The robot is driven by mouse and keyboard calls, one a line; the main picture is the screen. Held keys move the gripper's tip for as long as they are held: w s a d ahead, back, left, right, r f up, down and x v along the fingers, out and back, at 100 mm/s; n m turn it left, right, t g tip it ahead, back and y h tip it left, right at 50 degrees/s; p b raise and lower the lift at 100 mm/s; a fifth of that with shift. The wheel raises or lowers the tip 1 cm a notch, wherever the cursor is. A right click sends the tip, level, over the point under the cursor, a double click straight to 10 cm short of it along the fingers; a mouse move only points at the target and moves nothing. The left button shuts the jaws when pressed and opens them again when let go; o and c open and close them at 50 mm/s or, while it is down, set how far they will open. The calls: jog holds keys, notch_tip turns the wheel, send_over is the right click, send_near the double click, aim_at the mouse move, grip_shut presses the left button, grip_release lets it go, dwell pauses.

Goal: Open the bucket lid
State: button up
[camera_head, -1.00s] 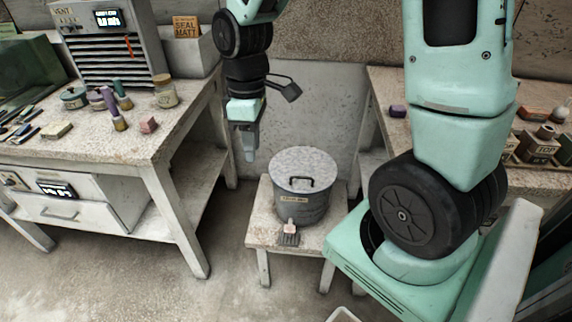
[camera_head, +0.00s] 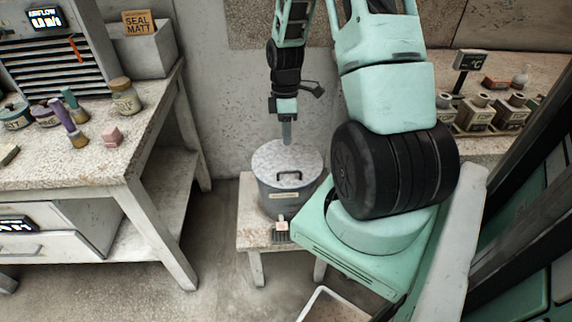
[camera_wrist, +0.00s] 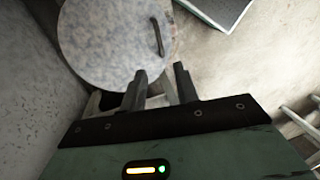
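The grey metal bucket (camera_head: 284,204) stands upright on a small low table (camera_head: 246,226). Its round, speckled grey lid (camera_head: 270,160) lies flat on top, closed, and also shows in the wrist view (camera_wrist: 105,45). A dark arched handle (camera_head: 290,177) stands on the lid; in the wrist view the handle (camera_wrist: 158,37) is near the lid's right edge. My gripper (camera_head: 287,143) points down above the back of the lid, apart from the handle. In the wrist view my gripper's two fingers (camera_wrist: 161,75) are spread with nothing between them.
A brush (camera_head: 281,230) lies at the small table's front edge. A workbench (camera_head: 140,165) with jars and tools stands at left; another bench (camera_head: 480,145) with several containers is at right. A white tray (camera_head: 330,308) is on the floor. A wall stands behind the bucket.

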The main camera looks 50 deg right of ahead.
send_over(286, 178)
notch_tip(286, 178, down, 10)
jog(key=shift+s+f, duration=0.15)
jog(key=shift+f, duration=0.1)
grip_shut()
